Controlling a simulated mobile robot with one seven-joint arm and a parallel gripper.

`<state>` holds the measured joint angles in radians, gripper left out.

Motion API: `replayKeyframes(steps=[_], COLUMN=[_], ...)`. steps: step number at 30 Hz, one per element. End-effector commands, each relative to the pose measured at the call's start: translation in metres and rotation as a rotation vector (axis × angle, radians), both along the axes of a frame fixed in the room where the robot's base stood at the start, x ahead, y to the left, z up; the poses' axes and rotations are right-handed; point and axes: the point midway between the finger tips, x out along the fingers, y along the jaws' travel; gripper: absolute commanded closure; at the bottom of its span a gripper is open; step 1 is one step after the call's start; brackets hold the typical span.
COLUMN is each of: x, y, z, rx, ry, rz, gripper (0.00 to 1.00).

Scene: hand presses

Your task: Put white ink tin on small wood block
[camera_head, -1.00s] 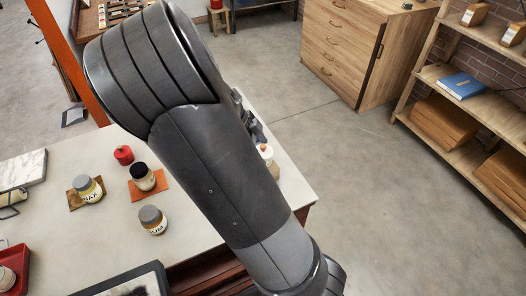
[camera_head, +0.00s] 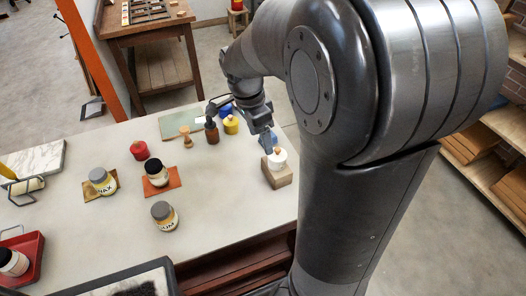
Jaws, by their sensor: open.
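The white ink tin (camera_head: 277,160), with a small orange-tan spot on top, appears to rest on the small wood block (camera_head: 278,178) near the table's right edge. My gripper (camera_head: 239,126) is open, above the back right of the table. One finger reaches left toward a dark brown bottle; the other points down just behind and left of the white tin. I cannot tell whether that finger touches the tin. My arm covers the right half of the view.
A yellow tin (camera_head: 231,125), a brown bottle (camera_head: 212,134) and a wooden stamp (camera_head: 186,138) stand near my gripper. A red tin (camera_head: 139,150), a WAX jar (camera_head: 102,182), a black-lidded jar (camera_head: 157,173) and a GUM jar (camera_head: 164,215) stand left.

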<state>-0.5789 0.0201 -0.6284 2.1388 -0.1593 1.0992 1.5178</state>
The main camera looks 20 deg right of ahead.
Motion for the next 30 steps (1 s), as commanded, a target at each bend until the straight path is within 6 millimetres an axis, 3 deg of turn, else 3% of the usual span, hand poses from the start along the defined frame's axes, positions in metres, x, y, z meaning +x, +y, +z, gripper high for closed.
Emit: replayKeyframes(steps=[9,18,24,30], x=[-0.057,-0.113,-0.134,-0.139], y=[0.017,0.037,0.045,0.047], z=[0.048,0.084,0.09,0.091], rx=[0.166,0.008,-0.127,-0.166], ry=[-0.2,-0.368,-0.383,-0.377], rz=[0.633,1.211,1.439,1.502], gripper=[0.28,0.28,0.28,0.28])
